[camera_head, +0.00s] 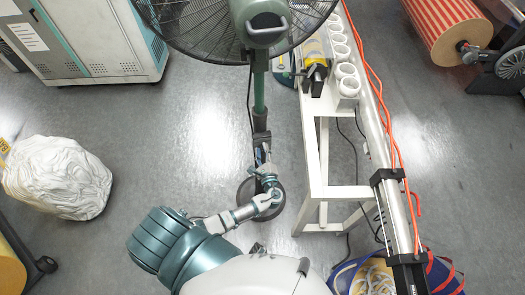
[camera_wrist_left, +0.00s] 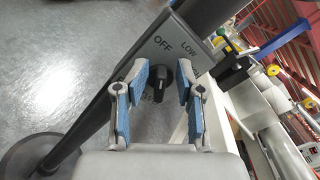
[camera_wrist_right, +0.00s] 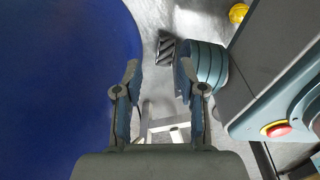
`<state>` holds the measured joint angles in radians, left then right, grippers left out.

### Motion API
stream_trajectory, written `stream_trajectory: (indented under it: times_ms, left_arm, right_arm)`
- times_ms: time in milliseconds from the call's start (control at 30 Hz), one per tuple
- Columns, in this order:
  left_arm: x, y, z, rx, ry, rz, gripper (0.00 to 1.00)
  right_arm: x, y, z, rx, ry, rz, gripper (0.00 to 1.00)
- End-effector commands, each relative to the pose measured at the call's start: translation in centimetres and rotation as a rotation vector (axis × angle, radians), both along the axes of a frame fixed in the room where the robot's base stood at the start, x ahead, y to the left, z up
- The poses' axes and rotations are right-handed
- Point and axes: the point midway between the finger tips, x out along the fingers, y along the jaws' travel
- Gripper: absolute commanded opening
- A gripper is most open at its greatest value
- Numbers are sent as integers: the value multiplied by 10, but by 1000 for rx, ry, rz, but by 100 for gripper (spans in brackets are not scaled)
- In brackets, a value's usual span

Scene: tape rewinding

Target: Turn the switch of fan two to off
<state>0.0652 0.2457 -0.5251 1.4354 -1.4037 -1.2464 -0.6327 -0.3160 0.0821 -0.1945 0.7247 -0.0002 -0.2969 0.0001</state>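The fan (camera_head: 262,30) stands at the top of the head view on a green pole. Its dark switch panel (camera_wrist_left: 178,45) is in the left wrist view, with OFF and LOW printed on it. The black switch knob (camera_wrist_left: 160,88) sits below the OFF label; I cannot tell its exact setting. My left gripper (camera_wrist_left: 162,76) is open, with one blue-padded finger on each side of the knob and visible gaps. It also shows small at the fan's pole in the head view (camera_head: 263,158). My right gripper (camera_wrist_right: 157,75) is open and empty, away from the fan.
A white stand (camera_head: 311,150) with several white rolls (camera_head: 347,78) is just right of the fan pole. Orange cables (camera_head: 378,85) run along it. A white sack (camera_head: 58,177) lies at left. In the right wrist view, a red button (camera_wrist_right: 277,129) sits on a machine.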

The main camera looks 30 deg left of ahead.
Motion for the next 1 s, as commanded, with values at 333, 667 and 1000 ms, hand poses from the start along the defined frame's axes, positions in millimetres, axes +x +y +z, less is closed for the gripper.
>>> stream_trajectory:
  times_ms: [333,667,1000]
  left_arm:
    - [-20,-19,-2,-4,4,-2,36]
    - [-71,-67,-2,-2,3,0,36]
    - [-87,-83,-2,0,0,1,36]
  right_arm:
    - [1,0,0,1,-1,1,40]
    - [0,0,0,0,-1,1,40]
    - [0,0,0,0,-1,1,40]
